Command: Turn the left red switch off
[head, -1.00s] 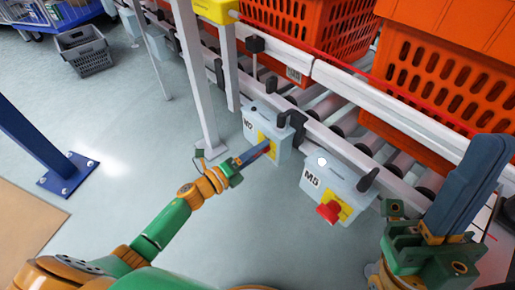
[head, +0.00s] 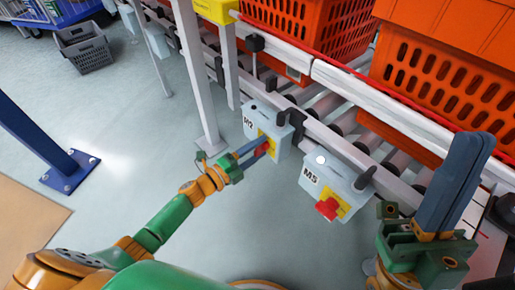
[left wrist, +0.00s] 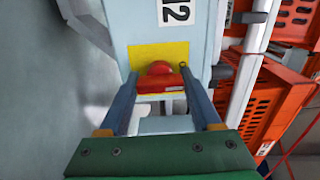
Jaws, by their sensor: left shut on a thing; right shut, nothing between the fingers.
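The left red switch (head: 262,148) is on the yellow plate of the left grey box (head: 280,132). In the left wrist view the red switch (left wrist: 159,79) sits between the two blue fingers of my left gripper (left wrist: 158,84), which is shut on it. In the head view my left gripper (head: 256,150) reaches the switch from the lower left. A second red switch (head: 327,208) is on the right grey box (head: 338,187), marked M5, and nothing touches it. My right gripper (head: 470,140) is shut and empty, with its fingers pointing up at the right.
Orange totes (head: 445,85) stand on the roller conveyor behind the boxes. A white post (head: 194,75) rises left of the left box. A grey basket (head: 84,52) is on the floor at the far left. The floor at the left is mostly open.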

